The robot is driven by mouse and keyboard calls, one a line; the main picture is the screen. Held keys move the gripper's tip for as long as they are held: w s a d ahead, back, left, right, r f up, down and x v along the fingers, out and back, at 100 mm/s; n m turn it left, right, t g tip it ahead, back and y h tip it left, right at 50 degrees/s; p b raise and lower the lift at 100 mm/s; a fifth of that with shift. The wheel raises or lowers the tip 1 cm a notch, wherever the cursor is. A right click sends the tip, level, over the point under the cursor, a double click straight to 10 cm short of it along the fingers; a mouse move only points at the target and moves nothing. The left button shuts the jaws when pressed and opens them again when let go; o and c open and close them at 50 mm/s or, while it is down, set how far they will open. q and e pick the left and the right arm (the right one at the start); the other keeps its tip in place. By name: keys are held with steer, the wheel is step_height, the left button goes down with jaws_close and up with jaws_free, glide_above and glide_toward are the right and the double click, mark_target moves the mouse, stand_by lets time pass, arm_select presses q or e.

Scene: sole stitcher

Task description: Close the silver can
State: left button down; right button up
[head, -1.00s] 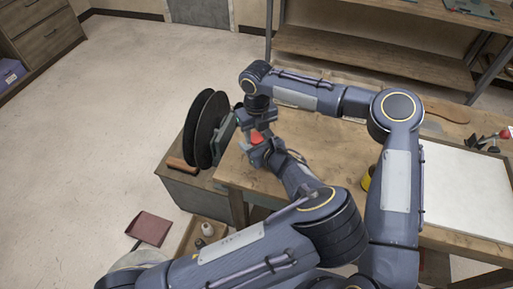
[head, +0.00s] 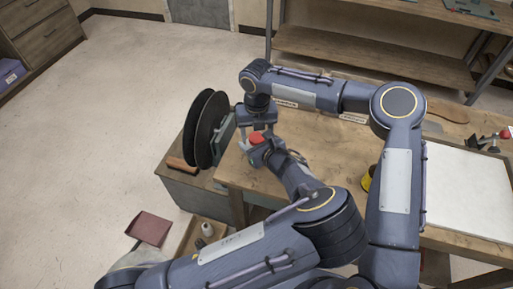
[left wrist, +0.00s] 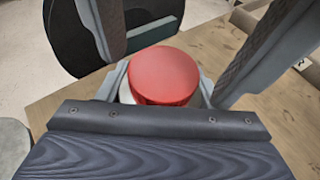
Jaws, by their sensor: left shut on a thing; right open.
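The silver can (left wrist: 126,95) shows only as narrow slivers beneath a round red lid (left wrist: 165,76). The lid sits on its top; I cannot tell how tightly. The lid also shows in the head view (head: 256,138). My left gripper (head: 260,148) is shut on the can, its fingers on either side of it in the left wrist view (left wrist: 160,88). My right gripper (head: 257,128) is just above the lid, pointing down. Its spread fingers stand to the left and right of the lid in the left wrist view, apart from it.
Black round discs (head: 205,128) of a machine stand just left of the grippers, by the edge of the wooden table (head: 330,150). A yellow container (head: 367,180) is partly hidden behind my arm. A white board (head: 465,190) lies on the right.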

arm_select(q)
steer(key=shift+f, duration=0.15)
arm_select(e)
step_height(320, 180, up, 4)
steer(key=shift+r, duration=0.15)
steer(key=shift+c, duration=0.3)
